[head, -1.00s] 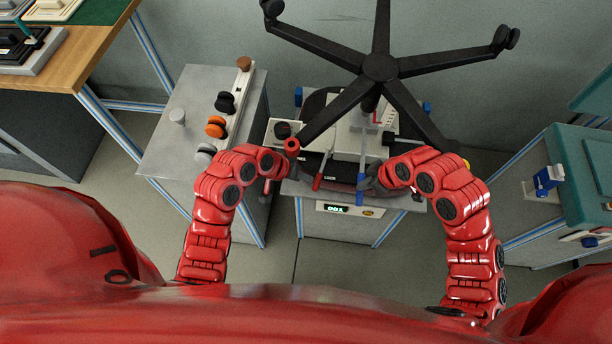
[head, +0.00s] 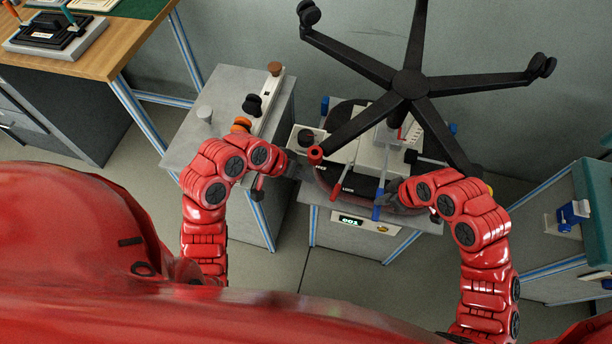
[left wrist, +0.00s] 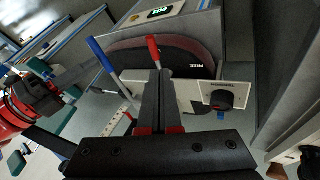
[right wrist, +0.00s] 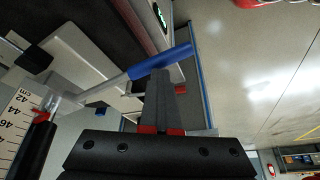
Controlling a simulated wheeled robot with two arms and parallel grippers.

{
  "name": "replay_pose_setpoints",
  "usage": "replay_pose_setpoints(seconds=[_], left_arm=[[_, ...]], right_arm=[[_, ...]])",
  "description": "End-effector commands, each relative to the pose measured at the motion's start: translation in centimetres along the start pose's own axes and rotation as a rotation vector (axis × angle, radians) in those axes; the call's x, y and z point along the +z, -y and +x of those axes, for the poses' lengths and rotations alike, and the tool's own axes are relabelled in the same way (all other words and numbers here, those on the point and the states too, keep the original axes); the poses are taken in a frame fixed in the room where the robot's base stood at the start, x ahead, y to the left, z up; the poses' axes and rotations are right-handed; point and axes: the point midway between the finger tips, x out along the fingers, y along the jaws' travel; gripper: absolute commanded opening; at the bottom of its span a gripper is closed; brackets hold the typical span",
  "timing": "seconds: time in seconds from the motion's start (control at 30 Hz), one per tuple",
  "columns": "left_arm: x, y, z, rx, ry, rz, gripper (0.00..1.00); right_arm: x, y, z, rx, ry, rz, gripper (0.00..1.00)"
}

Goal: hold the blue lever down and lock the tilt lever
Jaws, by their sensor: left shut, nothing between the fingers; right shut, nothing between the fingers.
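The tilt lever (head: 335,192) has a red handle and stands over the dark seat pan, between the FREE and LOCK labels. My left gripper (head: 296,170) is shut and empty, left of it; a gap shows between them in the head view. In the left wrist view the red handle (left wrist: 153,50) rises just beyond the fingertips (left wrist: 160,76). The blue lever (head: 378,205) has a blue handle at the front of the pan. My right gripper (head: 392,203) is shut and empty beside it. In the right wrist view the blue handle (right wrist: 160,62) crosses at the fingertips; I cannot tell whether they touch.
The upturned chair's black star base (head: 409,84) spreads above the fixture, one red-ended leg near the left gripper. A grey cabinet (head: 190,150) with knobs stands to the left. A lit display (head: 350,220) is on the fixture's front. A teal-topped bench stands right.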

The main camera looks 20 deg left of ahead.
Motion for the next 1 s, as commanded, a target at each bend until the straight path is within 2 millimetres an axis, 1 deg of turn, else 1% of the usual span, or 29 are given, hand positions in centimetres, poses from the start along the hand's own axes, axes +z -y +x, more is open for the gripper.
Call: replay_pose_setpoints(seconds=[1.0], left_arm=[[-2.0,-2.0,-4.2,0.000,0.000,0.000,0.00]], right_arm=[[-2.6,0.0,-6.2,0.000,0.000,0.000,0.00]])
